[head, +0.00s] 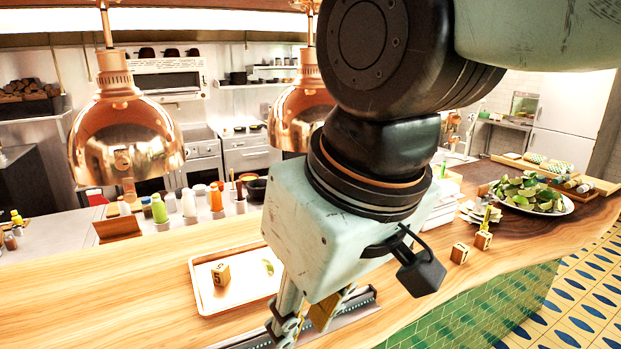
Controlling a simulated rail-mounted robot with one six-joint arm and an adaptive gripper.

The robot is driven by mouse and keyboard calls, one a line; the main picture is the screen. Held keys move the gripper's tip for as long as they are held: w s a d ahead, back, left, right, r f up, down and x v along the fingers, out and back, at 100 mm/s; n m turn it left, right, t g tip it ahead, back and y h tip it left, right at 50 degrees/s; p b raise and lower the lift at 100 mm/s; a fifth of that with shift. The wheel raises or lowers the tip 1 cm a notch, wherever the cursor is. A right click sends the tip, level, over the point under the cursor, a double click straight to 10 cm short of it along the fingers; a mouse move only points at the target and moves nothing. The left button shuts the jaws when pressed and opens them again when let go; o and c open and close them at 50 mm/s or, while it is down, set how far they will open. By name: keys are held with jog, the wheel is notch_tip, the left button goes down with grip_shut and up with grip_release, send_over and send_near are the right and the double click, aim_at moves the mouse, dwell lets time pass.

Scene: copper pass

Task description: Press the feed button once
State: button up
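No feed button can be made out in the head view; it may be hidden behind my arm or too small to see. My gripper (304,324) hangs over the wooden counter near the bottom middle, pointing down. Its pale green body hides part of the counter, and its fingers are partly cut off or covered, so their opening is unclear. A dark metal strip (361,303) lies on the counter behind and beside the fingers; I cannot tell whether they touch it. A white boxy thing (443,208) shows partly behind my wrist.
A plate of greens (533,194) is at far right. Copper lamps (125,150) hang over the counter. Bare counter lies at front left.

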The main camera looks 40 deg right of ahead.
grip_shut()
dwell(1.2)
